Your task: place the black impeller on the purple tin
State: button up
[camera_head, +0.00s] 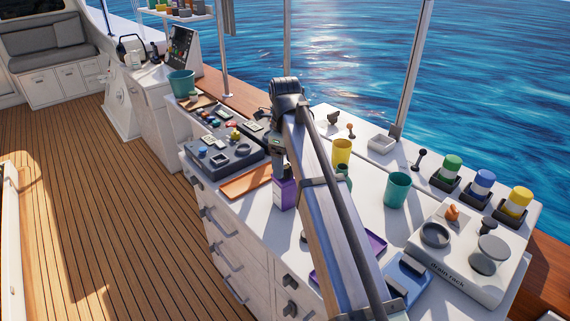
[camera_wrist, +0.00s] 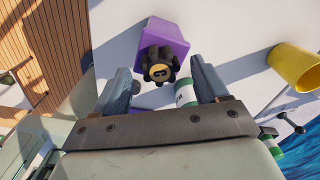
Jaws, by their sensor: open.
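The purple tin (camera_head: 284,193) stands on the white counter below my gripper (camera_head: 279,165) in the head view. In the wrist view the purple tin (camera_wrist: 176,36) is beyond the fingers. The black impeller (camera_wrist: 158,66), with a yellowish ring at its centre, overlaps the tin's near part. It appears to rest on the tin, but the contact is hidden. My gripper (camera_wrist: 162,84) is open, one finger on each side, with visible gaps between the fingers and the impeller. In the head view my gripper and arm hide the impeller.
A yellow cup (camera_head: 342,151) and a teal cup (camera_head: 397,189) stand to the right. An orange tray (camera_head: 246,182) lies left of the tin. A green-and-white can (camera_wrist: 186,94) shows near the right finger. A dark control panel (camera_head: 222,148) is farther left.

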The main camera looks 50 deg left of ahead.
aim_at(285, 166)
notch_tip(285, 166, up, 11)
jog(key=shift+r, duration=0.15)
dwell(0.8)
